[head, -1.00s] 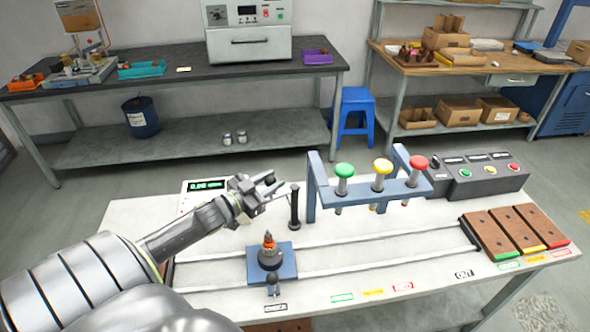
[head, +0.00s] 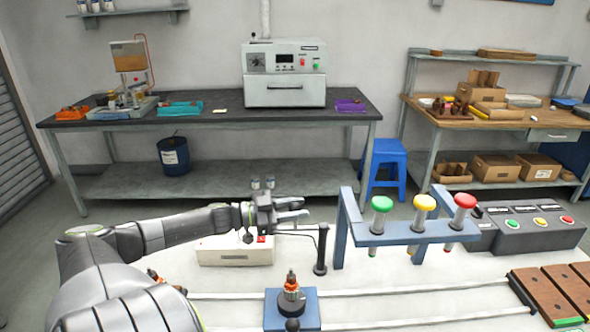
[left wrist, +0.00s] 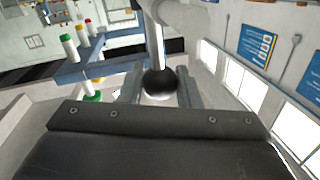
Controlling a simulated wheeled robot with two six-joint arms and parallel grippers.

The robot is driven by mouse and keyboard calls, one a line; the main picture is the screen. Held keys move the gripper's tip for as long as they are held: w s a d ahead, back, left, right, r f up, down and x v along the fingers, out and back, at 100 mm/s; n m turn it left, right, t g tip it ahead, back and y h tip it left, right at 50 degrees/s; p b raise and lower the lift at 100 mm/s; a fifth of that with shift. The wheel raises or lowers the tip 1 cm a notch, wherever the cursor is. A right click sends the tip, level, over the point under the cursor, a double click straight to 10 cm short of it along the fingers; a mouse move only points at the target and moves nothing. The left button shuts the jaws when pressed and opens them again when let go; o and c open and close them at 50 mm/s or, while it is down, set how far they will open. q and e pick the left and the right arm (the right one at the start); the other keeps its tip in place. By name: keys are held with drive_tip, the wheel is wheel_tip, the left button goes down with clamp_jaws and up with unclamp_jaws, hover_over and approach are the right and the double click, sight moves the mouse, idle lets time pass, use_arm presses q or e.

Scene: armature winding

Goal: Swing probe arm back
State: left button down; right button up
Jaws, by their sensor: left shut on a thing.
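The probe stand (head: 320,252) is a black upright post on the near bench. Its thin probe arm (head: 297,230) reaches left from the post top. My left gripper (head: 300,209) is just left of and above the post, its fingers pointing right. In the left wrist view, a black ball knob (left wrist: 158,83) sits between its two fingers, and the gripper is shut on it. In the head view the fingers hide this grip. An armature (head: 291,286) stands on a blue block (head: 272,312) in front of the post. My right gripper is out of view.
A blue frame (head: 343,240) with green, yellow and red plungers stands close right of the post. A white meter box (head: 235,256) lies under my left gripper. A button box (head: 535,236) and brown trays (head: 545,298) are at the right. Two rails cross the bench.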

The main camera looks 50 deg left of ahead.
use_arm(q)
drive_tip(key=shift+r, duration=0.1)
idle(0.3)
drive_tip(key=c, duration=1.1)
unclamp_jaws()
drive_tip(key=shift+w, duration=0.1)
drive_tip(key=p+v, duration=0.2)
drive_tip(key=v, duration=1.5)
drive_tip(key=shift+a, duration=0.25)
drive_tip(key=shift+d, duration=0.1)
